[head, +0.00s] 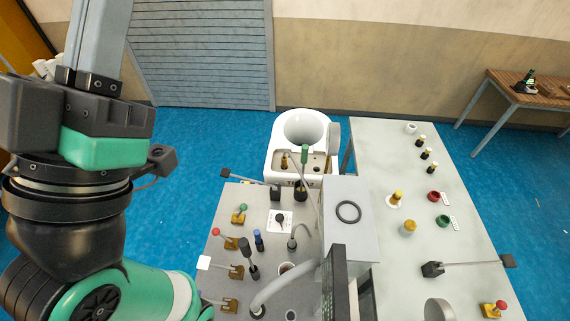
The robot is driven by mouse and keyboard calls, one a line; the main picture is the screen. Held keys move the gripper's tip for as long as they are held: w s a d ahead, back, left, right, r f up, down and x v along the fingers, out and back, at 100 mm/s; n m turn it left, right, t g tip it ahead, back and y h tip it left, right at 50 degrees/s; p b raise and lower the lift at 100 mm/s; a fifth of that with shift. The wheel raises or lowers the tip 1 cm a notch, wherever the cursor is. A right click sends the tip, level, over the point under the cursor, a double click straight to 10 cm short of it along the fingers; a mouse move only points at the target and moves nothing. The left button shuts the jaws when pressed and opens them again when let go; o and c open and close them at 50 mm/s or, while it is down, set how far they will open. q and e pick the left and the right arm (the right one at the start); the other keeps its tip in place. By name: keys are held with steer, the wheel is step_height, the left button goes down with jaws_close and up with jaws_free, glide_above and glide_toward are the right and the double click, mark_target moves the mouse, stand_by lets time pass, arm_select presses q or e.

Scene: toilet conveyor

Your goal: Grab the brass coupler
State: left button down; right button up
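Several brass-coloured pieces show, and I cannot tell for sure which is the coupler. A short brass cylinder (408,229) stands on the right table. A smaller brass piece (397,195) stands on a white disc just behind it. Another small brass piece (284,161) stands on the white toilet (297,190). My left gripper (92,38) is raised at the upper left, well away from all of these. Its long grey fingers run up to the top edge, and their tips appear cut off. I see nothing held. My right gripper is out of view.
The grey left bench (222,262) holds several levers, brass valves and a hose (285,285). A grey box (347,235) with a black ring stands between it and the right table (380,142). The right table also holds red and green rings and a lever (433,269).

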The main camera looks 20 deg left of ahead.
arm_select(q)
steer(key=shift+c, duration=2.1)
jaws_free()
